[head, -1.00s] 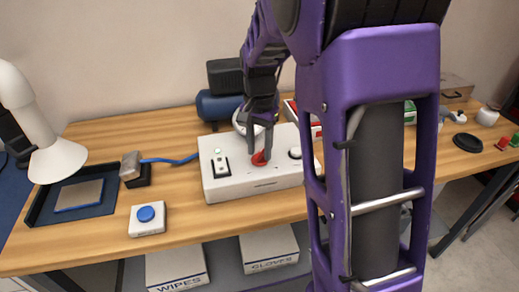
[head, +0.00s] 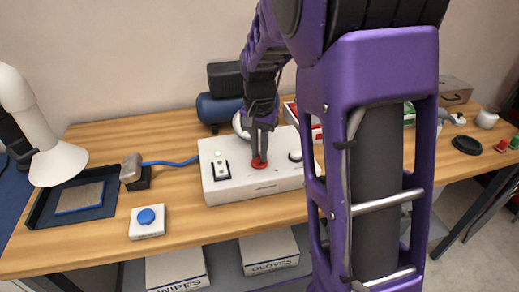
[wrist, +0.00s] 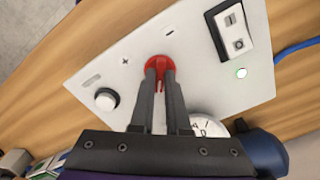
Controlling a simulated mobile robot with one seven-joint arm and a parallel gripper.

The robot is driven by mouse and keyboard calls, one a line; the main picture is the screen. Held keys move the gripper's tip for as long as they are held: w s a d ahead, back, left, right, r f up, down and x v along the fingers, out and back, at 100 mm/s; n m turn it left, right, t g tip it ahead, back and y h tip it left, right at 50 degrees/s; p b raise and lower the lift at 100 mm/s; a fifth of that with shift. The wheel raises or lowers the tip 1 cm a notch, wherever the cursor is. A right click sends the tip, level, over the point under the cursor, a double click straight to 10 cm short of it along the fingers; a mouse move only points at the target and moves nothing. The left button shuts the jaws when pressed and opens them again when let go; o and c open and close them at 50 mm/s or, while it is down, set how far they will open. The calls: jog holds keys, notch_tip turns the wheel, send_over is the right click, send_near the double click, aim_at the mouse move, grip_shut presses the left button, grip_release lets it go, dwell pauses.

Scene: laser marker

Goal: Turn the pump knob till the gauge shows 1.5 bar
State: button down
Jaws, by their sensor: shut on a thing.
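The white pump box (head: 226,188) stands on the wooden bench and shows close up in the wrist view (wrist: 200,50). Its red knob (wrist: 157,62) sits between printed plus and minus marks; in the head view the knob (head: 259,164) is mostly covered by my fingers. My gripper (wrist: 161,74) is shut on the knob, one finger on each side, pointing down at it. The round white gauge (wrist: 212,128) is behind the knob. My gripper hides part of its face, and I cannot read its needle.
The box also has a white round knob (wrist: 106,99), a rocker switch (wrist: 236,32) and a lit green lamp (wrist: 241,73). A dark blue cylinder (head: 214,108) lies behind it. A blue-button box (head: 147,220) stands front left. Bench between them is clear.

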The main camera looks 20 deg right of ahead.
aim_at(259, 156)
jog(key=n+p, duration=0.1)
jog(key=n, duration=0.2)
jog(key=shift+n, duration=0.4)
jog(key=c, duration=0.9)
grip_release()
notch_tip(259, 156, up, 18)
jog(key=p, duration=0.2)
jog(key=shift+f+p, duration=0.25)
jog(key=shift+p, duration=0.15)
